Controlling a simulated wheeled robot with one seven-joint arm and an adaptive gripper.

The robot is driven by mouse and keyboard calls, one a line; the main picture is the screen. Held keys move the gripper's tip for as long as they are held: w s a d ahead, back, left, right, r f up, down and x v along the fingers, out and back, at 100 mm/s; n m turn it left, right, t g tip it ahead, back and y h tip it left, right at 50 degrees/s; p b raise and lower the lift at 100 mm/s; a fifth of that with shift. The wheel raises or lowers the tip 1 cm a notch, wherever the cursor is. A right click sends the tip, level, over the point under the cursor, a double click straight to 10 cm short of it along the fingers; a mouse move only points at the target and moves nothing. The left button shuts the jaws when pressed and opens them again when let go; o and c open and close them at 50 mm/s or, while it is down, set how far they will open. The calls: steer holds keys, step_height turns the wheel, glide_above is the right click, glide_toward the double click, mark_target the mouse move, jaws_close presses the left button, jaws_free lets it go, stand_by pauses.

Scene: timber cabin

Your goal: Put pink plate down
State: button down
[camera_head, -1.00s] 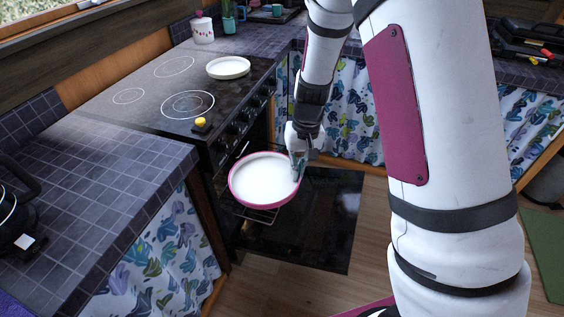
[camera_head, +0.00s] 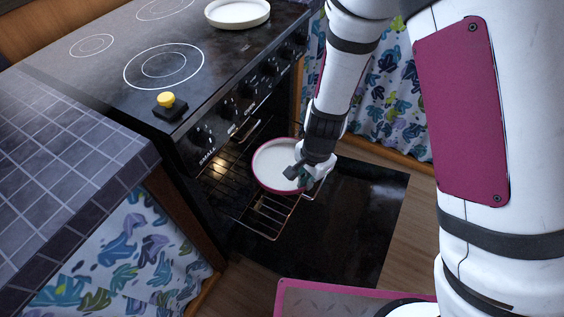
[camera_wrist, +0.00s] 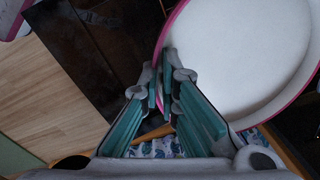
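The pink plate (camera_head: 272,163), white inside with a pink rim, is at the opening of the oven, over the wire rack (camera_head: 268,218). I cannot tell whether it touches the rack. My gripper (camera_head: 297,176) is at the plate's right side. In the wrist view the gripper's green-padded fingers (camera_wrist: 162,85) are close together with the rim of the pink plate (camera_wrist: 240,55) between them. The fingers hide part of the rim.
The black oven door (camera_head: 340,215) lies open below. A white plate (camera_head: 238,13) and a yellow-topped black object (camera_head: 168,103) are on the stovetop (camera_head: 120,75). A tiled counter (camera_head: 60,170) stands at left, a patterned curtain (camera_head: 385,105) behind my arm.

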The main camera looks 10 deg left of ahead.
steer(key=s+a+f+m+b, duration=0.3)
steer(key=f+b, duration=0.1)
steer(key=f, duration=0.3)
steer(key=s+a+f+m+b, duration=0.3)
steer(key=f+b, duration=0.2)
steer(key=f, duration=0.2)
steer(key=shift+t, duration=0.4)
steer(key=w+b, duration=0.1)
steer(key=w, duration=0.4)
steer(key=w+a, duration=0.1)
steer(key=w, duration=0.4)
steer(key=w+f+b, duration=0.1)
steer(key=w, duration=0.4)
steer(key=shift+w+a+b, duration=0.15)
steer(key=shift+w+b, duration=0.1)
steer(key=shift+b, duration=0.1)
step_height(320, 180, down, 4)
steer(key=shift+w+r+b, duration=0.1)
steer(key=shift+b, duration=0.85)
steer(key=shift+r, duration=0.1)
steer(key=c, duration=2.3)
jaws_free()
steer(key=shift+f, duration=0.2)
steer(key=o, duration=0.5)
